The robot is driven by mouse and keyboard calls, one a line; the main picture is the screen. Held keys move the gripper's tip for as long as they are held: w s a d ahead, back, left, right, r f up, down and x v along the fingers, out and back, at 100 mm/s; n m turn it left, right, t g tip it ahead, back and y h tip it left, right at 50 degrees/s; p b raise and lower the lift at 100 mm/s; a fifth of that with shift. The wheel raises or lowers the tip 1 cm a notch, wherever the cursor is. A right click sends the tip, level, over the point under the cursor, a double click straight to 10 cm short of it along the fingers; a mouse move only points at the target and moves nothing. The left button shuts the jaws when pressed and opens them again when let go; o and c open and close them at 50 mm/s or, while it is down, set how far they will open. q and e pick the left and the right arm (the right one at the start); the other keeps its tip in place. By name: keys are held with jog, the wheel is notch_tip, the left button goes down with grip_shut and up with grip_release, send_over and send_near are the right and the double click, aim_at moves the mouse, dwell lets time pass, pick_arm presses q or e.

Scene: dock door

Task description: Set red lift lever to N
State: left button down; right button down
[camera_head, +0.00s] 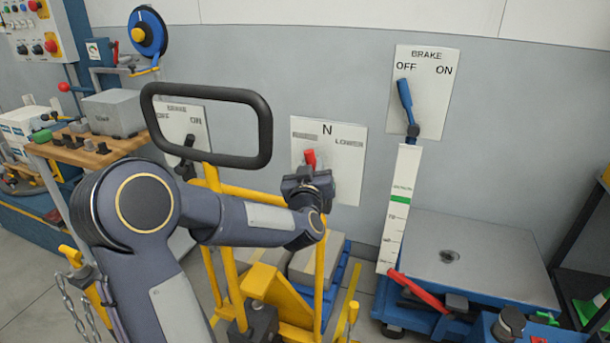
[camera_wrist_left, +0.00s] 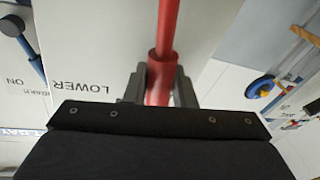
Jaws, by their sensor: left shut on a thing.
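The red lift lever (camera_head: 310,157) stands in front of a white wall plate (camera_head: 349,160) marked N at the top and LOWER at the right; the left label is blurred. The lever's red tip points up and slightly left of the N. Its lower part and pivot are hidden by my left gripper (camera_head: 309,183). In the left wrist view, the red lever (camera_wrist_left: 168,35) runs between the two dark fingers of my left gripper (camera_wrist_left: 160,85), which is shut on its thicker sleeve. LOWER reads upside down beside it. My right gripper is not in view.
A black-framed yellow handle (camera_head: 264,130) stands in front of the wall, close to my left arm. A blue brake lever (camera_head: 405,100) is on a plate (camera_head: 434,75) to the right, above a scale platform (camera_head: 470,255). Another brake plate (camera_head: 198,115) is at left.

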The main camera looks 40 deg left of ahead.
pick_arm(q)
jog(key=shift+w+d+m+t+b, duration=0.2)
jog(key=shift+d+m+b, duration=0.2)
jog(key=shift+d+m, duration=0.25)
jog(key=shift+w+d+m+t+b, duration=0.2)
jog(key=shift+d+m+b, duration=0.2)
jog(key=shift+m, duration=0.35)
jog(key=shift+d, duration=0.1)
jog(key=c, duration=1.2)
grip_release()
jog(key=shift+r, duration=0.1)
jog(key=shift+s, duration=0.1)
jog(key=v, duration=0.7)
jog(key=shift+s+d, duration=0.2)
jog(key=shift+s, duration=0.15)
